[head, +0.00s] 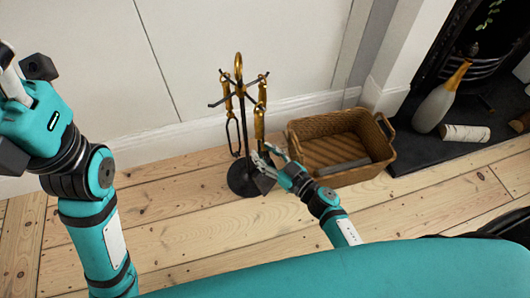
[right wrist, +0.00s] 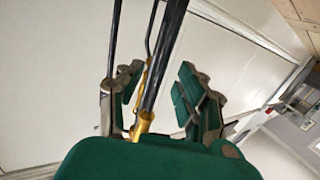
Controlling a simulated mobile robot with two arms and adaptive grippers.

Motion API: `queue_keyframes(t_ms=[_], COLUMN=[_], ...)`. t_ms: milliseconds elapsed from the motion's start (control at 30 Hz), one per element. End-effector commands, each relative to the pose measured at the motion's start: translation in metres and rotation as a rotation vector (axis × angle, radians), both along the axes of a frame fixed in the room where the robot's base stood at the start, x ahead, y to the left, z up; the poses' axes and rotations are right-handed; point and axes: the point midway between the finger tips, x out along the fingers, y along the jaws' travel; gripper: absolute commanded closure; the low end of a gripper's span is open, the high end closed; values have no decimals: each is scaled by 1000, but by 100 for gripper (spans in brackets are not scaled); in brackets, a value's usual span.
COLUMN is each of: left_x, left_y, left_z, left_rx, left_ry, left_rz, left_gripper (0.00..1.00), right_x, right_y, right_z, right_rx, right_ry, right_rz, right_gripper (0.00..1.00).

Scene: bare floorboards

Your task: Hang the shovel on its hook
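A black tool stand (head: 243,181) with a gold top loop stands on the floor near the wall. Gold-handled tools (head: 261,95) hang from its arms; one on the left ends in a long black loop. I cannot tell for certain which one is the shovel. My right gripper (head: 266,163) is low at the stand's right side. In the right wrist view its two green-padded fingers (right wrist: 163,95) are wide apart, with a dark rod with a gold part (right wrist: 165,50) showing between them. My left gripper (head: 14,85) is raised at the upper left, partly cut off.
A wicker basket (head: 291,144) stands just right of the stand. Beyond it, a dark hearth (head: 410,155) holds a pale bottle (head: 438,100) and a log (head: 464,133). The white wall is close behind. Bare floorboards (head: 180,215) lie free to the left.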

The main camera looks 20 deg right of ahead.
Motion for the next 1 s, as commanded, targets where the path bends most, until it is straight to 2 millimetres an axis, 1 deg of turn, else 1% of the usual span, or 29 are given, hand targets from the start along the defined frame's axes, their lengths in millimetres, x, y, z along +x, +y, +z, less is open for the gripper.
queue_keyframes(t_ms=[233,333,467,700,800,900,1000], left_x=[1,1,1,1,1,0,0], left_y=[0,0,0,0,0,0,0], left_z=[-1,-1,-1,-1,-1,-1,-1], left_rx=[3,3,2,1,1,1,1], left_ry=[5,4,4,4,4,3,3], left_rz=[2,1,1,0,0,0,0], left_gripper=[60,60,60,60,60,60,60], right_x=[-1,-7,-26,-72,-86,-97,-102], right_y=[-1,-4,-15,-40,-48,-54,-58], right_z=[0,0,0,2,4,4,5], right_rx=[0,-1,-2,-2,-1,-1,0], right_ry=[1,0,4,4,2,2,0], right_rz=[0,0,1,1,1,1,0], right_gripper=[63,63,63,63,63,63,63])
